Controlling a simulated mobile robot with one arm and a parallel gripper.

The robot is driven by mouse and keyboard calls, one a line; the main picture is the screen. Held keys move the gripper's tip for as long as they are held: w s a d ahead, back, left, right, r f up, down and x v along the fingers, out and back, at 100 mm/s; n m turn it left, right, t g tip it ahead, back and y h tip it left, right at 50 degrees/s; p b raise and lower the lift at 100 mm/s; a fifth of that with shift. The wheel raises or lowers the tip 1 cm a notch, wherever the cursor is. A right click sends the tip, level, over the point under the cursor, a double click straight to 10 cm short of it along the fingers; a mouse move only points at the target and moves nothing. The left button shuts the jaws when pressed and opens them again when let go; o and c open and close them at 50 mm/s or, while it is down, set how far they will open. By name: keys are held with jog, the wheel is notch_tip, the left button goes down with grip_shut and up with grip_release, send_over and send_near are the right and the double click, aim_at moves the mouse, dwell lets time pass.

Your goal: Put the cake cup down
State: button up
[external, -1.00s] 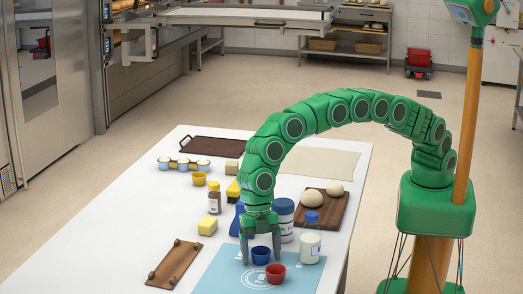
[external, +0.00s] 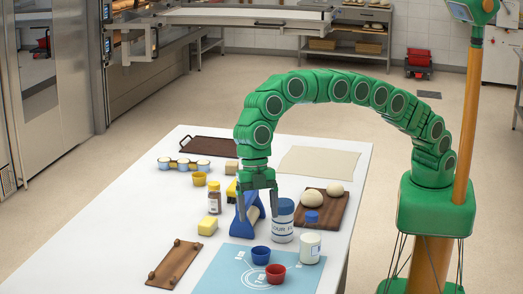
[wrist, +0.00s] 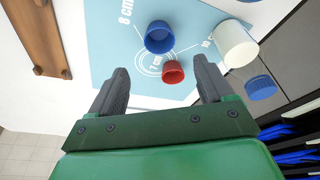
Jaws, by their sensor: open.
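A blue cup (external: 261,255) stands upright on the light-blue printed mat (external: 222,268). A smaller-looking red cup (external: 276,273) is close beside it on the mat. My gripper (external: 259,216) is open and empty, above and behind the cups in the external view. The blue cup (wrist: 159,37) and red cup (wrist: 173,72) show beyond the fingertips there, near the mat's printed circles. I cannot tell which cup is the cake cup.
A white jar (external: 309,248) stands at the mat's right edge, and a flour canister (external: 283,222) behind it. A blue item (external: 248,212) is partly hidden behind my gripper. A brown board (external: 175,264) lies left of the mat.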

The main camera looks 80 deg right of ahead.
jog(key=shift+d+r, duration=0.1)
jog(key=shift+r, duration=0.1)
jog(key=w+d+r+m, duration=0.2)
jog(key=d+r+m, duration=0.1)
jog(key=d, duration=0.6)
jog(key=w+d+r+m, duration=0.2)
jog(key=d+r, duration=0.2)
jog(key=d, duration=0.4)
jog(key=s+d+r+m+h, duration=0.1)
jog(key=s+d+m, duration=0.1)
jog(key=d, duration=0.5)
jog(key=s+d+r+m, duration=0.1)
jog(key=d+r+m, duration=0.1)
jog(key=d, duration=0.5)
jog(key=s+d+r+m+h, duration=0.1)
jog(key=s+d+m, duration=0.15)
jog(key=d, duration=0.45)
jog(key=s+d+m, duration=0.6)
jog(key=s+d, duration=0.6)
jog(key=d, duration=0.5)
jog(key=s+d+f+m, duration=0.2)
jog(key=s+d, duration=0.3)
jog(key=s, duration=0.4)
jog(key=s+d+f+m, duration=0.3)
jog(key=s+d+m, duration=0.1)
jog(key=s, duration=0.5)
jog(key=shift+d+h, duration=0.4)
jog(key=shift+d, duration=0.2)
